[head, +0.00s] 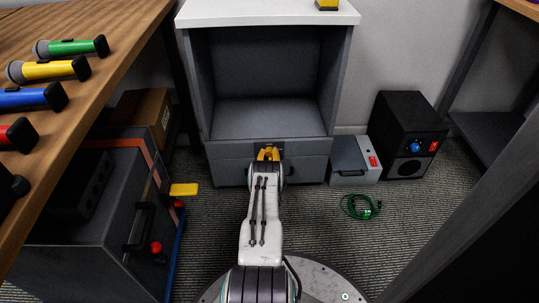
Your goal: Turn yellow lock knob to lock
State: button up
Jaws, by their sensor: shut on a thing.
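My arm reaches forward to the grey cabinet's drawer front (225,168), below the open compartment. My gripper (268,156) is at the top middle of this front, shut on the yellow lock knob (268,151). Yellow shows at the arm's tip, against a small dark fitting on the drawer front. My arm and gripper cover much of the knob, so its turn angle cannot be told. The drawer looks closed.
A wooden table (120,65) with several coloured microphones is at left, above a dark case (115,220). A grey box (352,165), a black speaker (408,130) and a coiled green cable (360,207) are on the carpet at right. The cabinet compartment is empty.

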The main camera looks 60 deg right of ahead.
jog(key=shift+w+a+f, duration=0.1)
jog(key=shift+w+a, duration=0.05)
jog(key=shift+w, duration=0.1)
jog(key=o, duration=1)
jog(key=shift+c, duration=0.2)
jog(key=shift+o, duration=1.2)
jog(key=shift+s, duration=0.1)
jog(key=v, duration=1.2)
